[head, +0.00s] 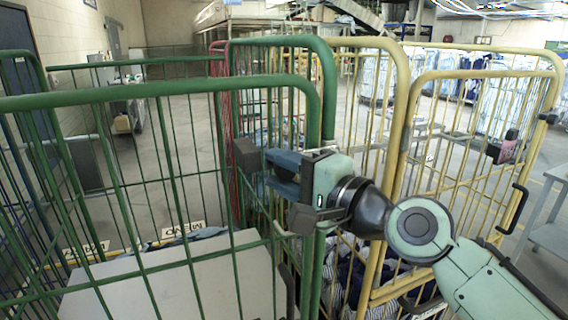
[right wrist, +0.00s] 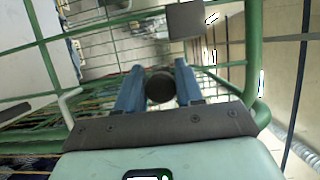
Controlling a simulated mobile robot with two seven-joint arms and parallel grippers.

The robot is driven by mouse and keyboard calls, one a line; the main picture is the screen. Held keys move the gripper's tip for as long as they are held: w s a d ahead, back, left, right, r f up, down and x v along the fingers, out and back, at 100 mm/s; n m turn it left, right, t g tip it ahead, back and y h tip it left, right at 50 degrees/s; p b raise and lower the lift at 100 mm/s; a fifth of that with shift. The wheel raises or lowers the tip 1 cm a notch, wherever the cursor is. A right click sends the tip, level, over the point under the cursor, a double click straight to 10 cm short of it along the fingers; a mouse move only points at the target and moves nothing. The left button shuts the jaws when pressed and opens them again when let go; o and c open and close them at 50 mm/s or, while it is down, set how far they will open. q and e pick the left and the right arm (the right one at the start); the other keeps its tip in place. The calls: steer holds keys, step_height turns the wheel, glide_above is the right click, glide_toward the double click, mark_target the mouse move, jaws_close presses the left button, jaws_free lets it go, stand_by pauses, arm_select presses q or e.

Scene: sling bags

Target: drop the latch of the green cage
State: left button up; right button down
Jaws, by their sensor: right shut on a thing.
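The green cage (head: 160,92) of wire panels fills the left and middle of the head view. My right gripper (head: 280,172) is at its front right corner post, with its blue fingers pointing left. In the right wrist view the fingers (right wrist: 159,78) are shut on a dark round latch knob (right wrist: 160,88). In the head view the knob is mostly hidden by the fingers. A dark grey block (head: 245,155) shows just left of the fingertips, and a grey block also shows on the green bars in the right wrist view (right wrist: 187,20). My left gripper is out of view.
A yellow cage (head: 482,74) with dark cloth in it stands close on the right, beside my right arm. A large pale box (head: 175,280) is in the green cage. A grey table (head: 550,235) stands at the right edge. Open floor lies behind the cages.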

steer(key=shift+f, duration=0.2)
steer(key=c, duration=0.8)
jaws_free()
steer(key=shift+r, duration=0.1)
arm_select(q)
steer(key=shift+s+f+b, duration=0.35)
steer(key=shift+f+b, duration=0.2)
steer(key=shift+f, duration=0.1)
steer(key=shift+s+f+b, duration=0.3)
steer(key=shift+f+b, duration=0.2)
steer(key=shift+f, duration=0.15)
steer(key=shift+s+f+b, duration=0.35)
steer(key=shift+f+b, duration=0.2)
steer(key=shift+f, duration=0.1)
arm_select(e)
steer(key=shift+v, duration=6.65)
